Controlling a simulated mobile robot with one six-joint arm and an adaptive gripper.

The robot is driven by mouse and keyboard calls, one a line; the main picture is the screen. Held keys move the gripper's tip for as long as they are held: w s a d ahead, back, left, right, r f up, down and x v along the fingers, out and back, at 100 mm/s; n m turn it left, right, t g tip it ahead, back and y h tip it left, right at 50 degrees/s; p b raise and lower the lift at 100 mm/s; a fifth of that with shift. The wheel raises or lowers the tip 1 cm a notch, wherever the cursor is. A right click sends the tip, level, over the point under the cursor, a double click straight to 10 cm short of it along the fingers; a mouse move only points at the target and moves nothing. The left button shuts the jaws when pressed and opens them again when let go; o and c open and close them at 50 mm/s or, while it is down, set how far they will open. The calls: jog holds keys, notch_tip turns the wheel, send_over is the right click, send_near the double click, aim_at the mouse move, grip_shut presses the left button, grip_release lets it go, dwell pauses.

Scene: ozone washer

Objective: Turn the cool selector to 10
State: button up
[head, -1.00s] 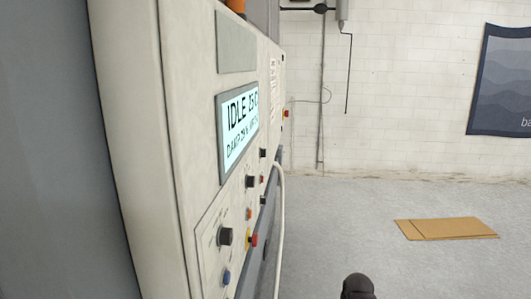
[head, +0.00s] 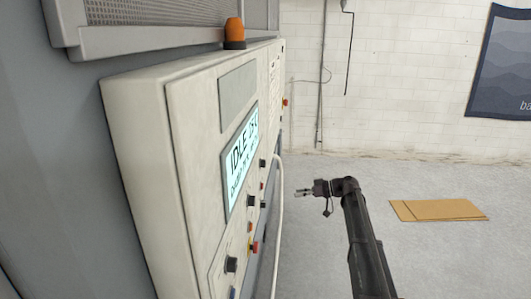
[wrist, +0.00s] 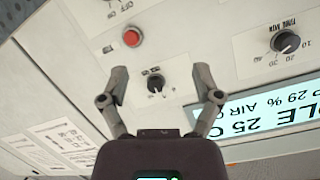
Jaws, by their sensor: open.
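My gripper (wrist: 161,76) is open and empty, with a finger on each side of a small black knob (wrist: 156,84) in the wrist view. The knob is on the cream control panel, apart from both fingers. Its label is too small to read, so I cannot tell for sure that it is the cool selector or what number it points to. In the head view my gripper (head: 300,192) points left towards the panel (head: 190,150), with a visible gap to it.
A red button (wrist: 132,37) and a dial marked TIME MIN (wrist: 286,43) flank the knob. A lit display (head: 242,157) reads IDLE. A pale vertical bar (head: 279,225) runs along the machine front. Flat cardboard (head: 440,210) lies on the otherwise clear floor at right.

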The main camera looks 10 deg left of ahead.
aim_at(263, 163)
jog(key=w+r+n+y+p, duration=0.2)
jog(key=w+r, duration=0.4)
jog(key=r, duration=0.2)
jog(key=shift+w+d+y, duration=0.15)
jog(key=shift+d+y, duration=0.15)
jog(key=shift+y, duration=0.1)
jog(key=shift+a, duration=0.1)
jog(key=a, duration=1.3)
jog(key=shift+w+a, duration=0.3)
jog(key=shift+w, duration=0.05)
grip_shut()
